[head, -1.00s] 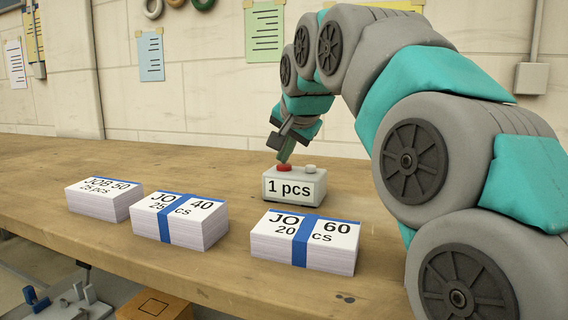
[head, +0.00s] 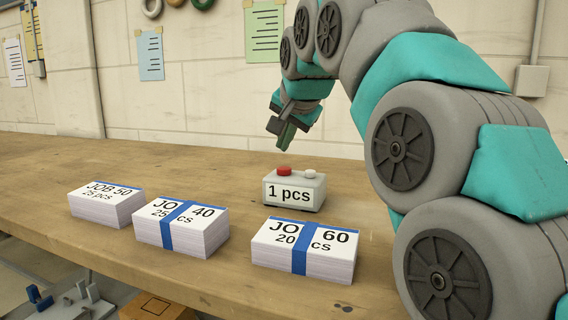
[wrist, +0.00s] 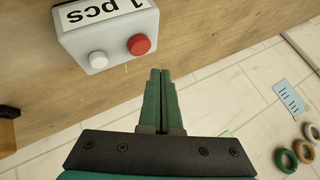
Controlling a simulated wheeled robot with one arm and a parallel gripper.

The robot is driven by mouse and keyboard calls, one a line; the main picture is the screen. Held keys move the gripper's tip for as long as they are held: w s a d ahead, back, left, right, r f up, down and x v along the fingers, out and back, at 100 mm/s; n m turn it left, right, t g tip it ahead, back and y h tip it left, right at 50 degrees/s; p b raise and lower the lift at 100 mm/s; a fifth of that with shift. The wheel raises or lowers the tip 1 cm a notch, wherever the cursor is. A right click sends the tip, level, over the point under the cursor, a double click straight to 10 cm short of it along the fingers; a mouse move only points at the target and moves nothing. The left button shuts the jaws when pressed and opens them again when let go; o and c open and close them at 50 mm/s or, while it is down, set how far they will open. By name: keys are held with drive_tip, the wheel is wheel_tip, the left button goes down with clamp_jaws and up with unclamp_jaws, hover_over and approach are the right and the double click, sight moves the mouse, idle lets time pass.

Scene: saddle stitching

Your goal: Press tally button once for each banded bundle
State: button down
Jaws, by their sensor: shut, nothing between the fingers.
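The tally box (head: 294,190) stands on the bench with a red button (head: 284,171) and a white button (head: 309,174) on top. Its front reads "1 pcs". My gripper (head: 281,132) is shut and empty, above the red button and clear of it. In the wrist view my gripper (wrist: 161,72) points toward the box, with the red button (wrist: 139,44) just past the fingertips. The JOB 40 bundle (head: 181,227) and JOB 60 bundle (head: 305,249) each have a blue band around them. The JOB 50 stack (head: 106,206) shows no band around it, only a blue strip at its top edge.
The wooden bench (head: 180,165) is clear behind the stacks and left of the box. My arm fills the right side. A cardboard box (head: 155,306) and a grey fixture (head: 75,304) sit below the front edge.

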sight(284, 170)
drive_tip(key=shift+r+p, duration=0.8)
drive_tip(key=shift+r, duration=0.8)
idle(1.3)
wheel_tip(284, 170, up, 4)
drive_tip(key=n+h, duration=0.1)
drive_tip(key=n, duration=0.3)
drive_tip(key=n+h+p, duration=0.1)
drive_tip(key=n, duration=0.3)
drive_tip(key=n+h+p, duration=0.1)
drive_tip(key=n, duration=0.4)
drive_tip(key=shift+f+h, duration=0.15)
drive_tip(key=shift+h, duration=0.25)
drive_tip(key=shift+f, duration=0.1)
drive_tip(key=shift+f+b, duration=1.9)
drive_tip(key=shift+f, duration=2.45)
